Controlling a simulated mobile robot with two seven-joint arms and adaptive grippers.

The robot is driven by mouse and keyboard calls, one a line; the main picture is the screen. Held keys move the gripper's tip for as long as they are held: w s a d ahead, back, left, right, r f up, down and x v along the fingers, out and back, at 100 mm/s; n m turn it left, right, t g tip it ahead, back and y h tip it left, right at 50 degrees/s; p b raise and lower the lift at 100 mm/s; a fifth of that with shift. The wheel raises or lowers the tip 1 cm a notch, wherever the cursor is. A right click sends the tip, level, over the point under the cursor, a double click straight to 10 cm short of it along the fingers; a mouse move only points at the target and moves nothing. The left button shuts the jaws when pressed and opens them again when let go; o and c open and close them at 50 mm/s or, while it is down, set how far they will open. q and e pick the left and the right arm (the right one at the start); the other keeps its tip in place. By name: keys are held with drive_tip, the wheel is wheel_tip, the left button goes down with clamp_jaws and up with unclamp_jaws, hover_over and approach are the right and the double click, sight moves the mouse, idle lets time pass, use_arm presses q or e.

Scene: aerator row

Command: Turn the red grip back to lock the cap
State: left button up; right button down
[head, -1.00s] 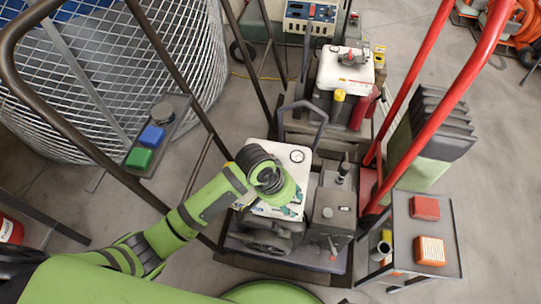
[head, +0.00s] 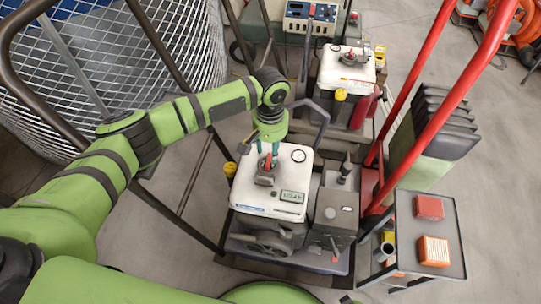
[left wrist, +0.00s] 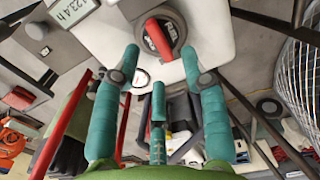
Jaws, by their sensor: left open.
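The red grip (left wrist: 158,40) is a bar across a round dark fuel cap (left wrist: 172,25) with pale lettering. In the left wrist view the bar lies slightly tilted. The cap (head: 265,180) sits on the white top (head: 240,190) of the nearer machine in the head view. My left gripper (head: 268,158) hangs over the cap. In the left wrist view my left gripper (left wrist: 160,52) is open, with teal fingertips on either side of the red grip and a gap to it. Whether any finger touches the cap is unclear. My right gripper is not in view.
The white top carries a display (head: 291,196) and a round gauge (head: 298,156). A dark handle loop rises behind it. A second white-topped machine (head: 345,65) stands behind. Red rails (head: 440,110) and a small cart (head: 460,255) with red boxes are at right. A wire cage (head: 60,90) is at left.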

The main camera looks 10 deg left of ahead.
sight(270, 159)
use_arm(q)
drive_tip(key=shift+f, duration=1.95)
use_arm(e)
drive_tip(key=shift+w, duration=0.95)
use_arm(q)
clamp_jaws()
drive_tip(key=shift+r, duration=0.1)
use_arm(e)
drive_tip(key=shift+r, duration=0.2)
